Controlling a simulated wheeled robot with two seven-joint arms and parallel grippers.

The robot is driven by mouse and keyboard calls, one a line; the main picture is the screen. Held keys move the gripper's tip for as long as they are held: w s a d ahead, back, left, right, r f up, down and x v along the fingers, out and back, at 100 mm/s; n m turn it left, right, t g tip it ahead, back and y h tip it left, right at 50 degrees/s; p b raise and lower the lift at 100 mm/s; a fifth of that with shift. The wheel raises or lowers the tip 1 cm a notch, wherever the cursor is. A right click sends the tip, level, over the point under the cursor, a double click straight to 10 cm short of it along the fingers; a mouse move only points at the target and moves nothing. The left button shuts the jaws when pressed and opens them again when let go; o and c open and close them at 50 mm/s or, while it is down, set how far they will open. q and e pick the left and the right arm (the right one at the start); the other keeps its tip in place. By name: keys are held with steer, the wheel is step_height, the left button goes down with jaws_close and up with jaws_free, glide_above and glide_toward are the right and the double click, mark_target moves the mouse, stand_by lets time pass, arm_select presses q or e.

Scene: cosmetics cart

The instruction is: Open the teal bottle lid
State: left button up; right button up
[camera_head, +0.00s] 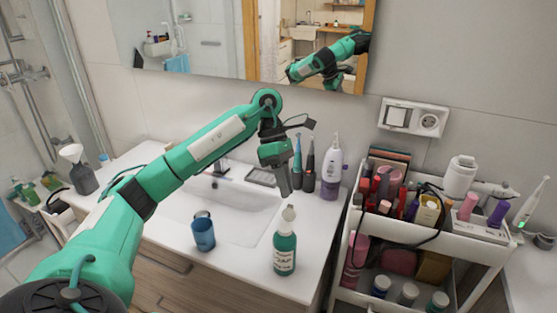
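The teal bottle (285,252) stands upright near the front right of the white sink counter. Its white lid (289,214) is on top, and the bottle has a printed label. My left arm reaches in from the left, and its gripper (284,190) points down above and slightly behind the lid, apparently apart from it. I see the fingers side-on, so I cannot tell whether they are open or shut. Nothing is visibly held. My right gripper is not in view.
A blue cup (203,232) stands left of the bottle, beside the sink basin (240,208). A purple-and-white bottle (331,168) and toothbrushes (303,160) stand behind. A loaded cosmetics cart (345,250) is at the right. The mirror (220,40) reflects my arm.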

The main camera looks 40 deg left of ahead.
arm_select(q)
steer(key=v, duration=0.8)
steer(key=shift+a, duration=0.1)
stand_by(0.5)
